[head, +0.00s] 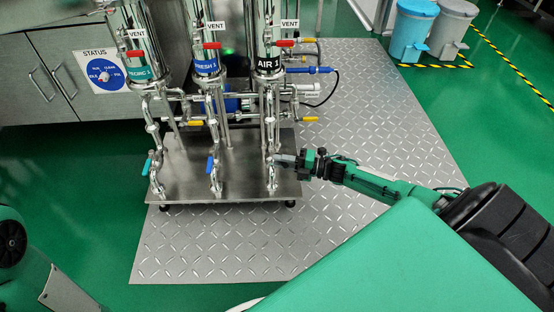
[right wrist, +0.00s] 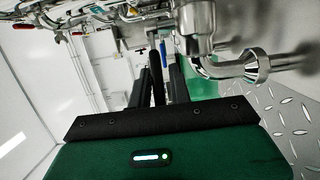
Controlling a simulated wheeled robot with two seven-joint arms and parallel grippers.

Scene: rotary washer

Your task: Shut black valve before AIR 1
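The AIR 1 column (head: 268,50) is the rightmost of three steel columns, and its pipe runs down to a lower fitting (head: 271,180) on the steel base. My right gripper (head: 284,159) reaches in from the right and is at this lower pipe, at the height of the teal and blue valve handles. No black handle shows clearly there; the gripper covers the spot. In the right wrist view the dark fingers (right wrist: 160,85) stand close together beside a steel elbow (right wrist: 215,65). My left gripper is out of view.
A blue valve handle (head: 210,164) and a teal valve handle (head: 147,166) are on the lower pipes to the left. Yellow handles (head: 309,120) and red vent handles (head: 285,43) sit higher. The treadplate floor (head: 370,150) to the right is clear.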

